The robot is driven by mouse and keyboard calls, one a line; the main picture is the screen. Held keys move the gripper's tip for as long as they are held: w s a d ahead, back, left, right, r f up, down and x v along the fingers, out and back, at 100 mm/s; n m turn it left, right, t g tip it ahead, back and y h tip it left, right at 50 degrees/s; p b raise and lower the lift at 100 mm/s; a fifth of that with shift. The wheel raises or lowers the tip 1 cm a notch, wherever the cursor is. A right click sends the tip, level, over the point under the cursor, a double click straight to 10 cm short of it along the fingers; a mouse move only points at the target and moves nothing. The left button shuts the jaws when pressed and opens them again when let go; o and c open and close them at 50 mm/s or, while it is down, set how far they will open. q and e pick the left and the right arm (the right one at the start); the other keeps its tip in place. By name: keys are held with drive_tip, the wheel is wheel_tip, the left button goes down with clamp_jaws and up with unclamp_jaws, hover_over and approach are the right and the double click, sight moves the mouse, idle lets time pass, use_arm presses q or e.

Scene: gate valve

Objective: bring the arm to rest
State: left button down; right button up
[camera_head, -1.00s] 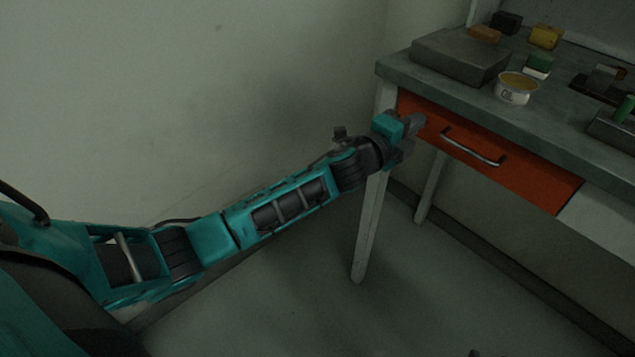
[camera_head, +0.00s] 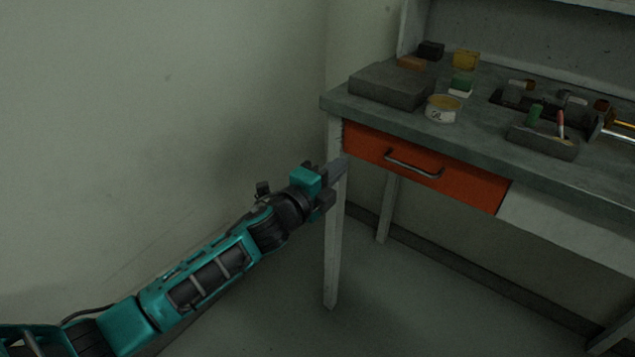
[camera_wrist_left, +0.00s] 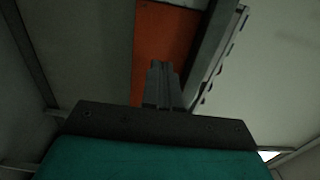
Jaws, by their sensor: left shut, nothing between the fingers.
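My left gripper (camera_head: 336,174) is shut and empty, in front of the bench's left front leg and just below the left end of the red-orange drawer (camera_head: 420,168). In the left wrist view its closed fingers (camera_wrist_left: 163,85) show in front of the orange drawer face (camera_wrist_left: 165,45). Whether the fingers touch the bench cannot be told. The drawer looks closed and has a metal bar handle (camera_head: 414,166), which is to the right of the gripper and apart from it. My right gripper is out of view.
The grey workbench (camera_head: 480,150) carries a flat grey block (camera_head: 391,86), a small tin (camera_head: 443,110), and a tray of tools (camera_head: 543,141). Its front left leg (camera_head: 334,250) stands close to my gripper. A bare wall is at left. The floor (camera_head: 420,300) below is clear.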

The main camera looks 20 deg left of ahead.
use_arm(q)
drive_tip(key=s+a+f+n+g+y+p, duration=0.1)
drive_tip(key=s+f+n+g+p, duration=0.2)
drive_tip(key=s+n+p, duration=0.3)
drive_tip(key=s+a+f+n+g+y+p, duration=0.1)
drive_tip(key=s+n+p, duration=0.5)
drive_tip(key=s+n, duration=0.7)
drive_tip(key=s+f+g+y, duration=0.1)
drive_tip(key=s+f+g, duration=0.1)
drive_tip(key=s, duration=0.5)
drive_tip(key=shift+s+a+f+y, duration=0.2)
drive_tip(key=shift+s+f+y, duration=0.15)
drive_tip(key=shift+f, duration=0.45)
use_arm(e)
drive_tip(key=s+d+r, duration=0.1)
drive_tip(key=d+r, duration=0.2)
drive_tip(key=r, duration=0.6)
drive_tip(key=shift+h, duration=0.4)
